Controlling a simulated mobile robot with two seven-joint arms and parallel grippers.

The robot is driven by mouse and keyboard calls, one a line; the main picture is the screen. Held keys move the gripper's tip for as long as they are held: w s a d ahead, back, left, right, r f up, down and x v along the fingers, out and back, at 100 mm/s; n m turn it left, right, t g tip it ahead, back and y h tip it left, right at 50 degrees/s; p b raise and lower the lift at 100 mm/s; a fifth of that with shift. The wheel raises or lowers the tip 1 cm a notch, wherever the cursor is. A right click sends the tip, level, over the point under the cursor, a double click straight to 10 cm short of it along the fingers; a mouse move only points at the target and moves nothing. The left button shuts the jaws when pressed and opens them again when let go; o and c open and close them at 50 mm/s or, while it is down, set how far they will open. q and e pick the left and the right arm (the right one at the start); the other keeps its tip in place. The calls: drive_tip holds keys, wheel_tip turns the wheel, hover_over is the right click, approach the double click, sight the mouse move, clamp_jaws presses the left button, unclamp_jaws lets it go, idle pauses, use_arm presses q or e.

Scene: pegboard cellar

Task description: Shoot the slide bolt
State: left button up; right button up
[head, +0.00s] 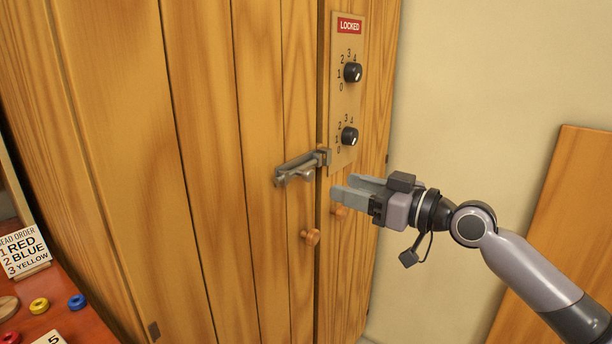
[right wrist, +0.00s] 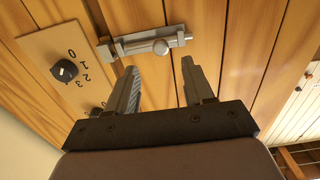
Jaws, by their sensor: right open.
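The grey metal slide bolt (head: 297,168) is mounted across the wooden cabinet door, left of the seam. Its keeper (head: 325,157) sits at the seam, by the lower corner of the dial panel. In the right wrist view the bolt (right wrist: 140,42) shows a round knob (right wrist: 160,47), and its rod end sticks out on the side away from the keeper (right wrist: 105,51). I cannot tell whether the rod is in the keeper. My right gripper (head: 346,187) is open and empty, below and right of the bolt. Its fingers (right wrist: 158,82) are apart, short of the knob. My left gripper is out of view.
A red table (head: 70,322) with coloured rings is at lower left. A plank (head: 562,220) leans at right.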

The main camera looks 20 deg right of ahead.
sight(312, 175)
drive_tip(key=x, duration=0.2)
drive_tip(key=p+x, duration=0.1)
drive_tip(key=x, duration=0.3)
drive_tip(key=shift+r+p, duration=0.3)
drive_tip(key=shift+p, duration=0.1)
drive_tip(key=shift+w+a+f, duration=0.1)
drive_tip(key=shift+w+a, duration=0.3)
drive_tip(key=shift+w, duration=0.1)
clamp_jaws()
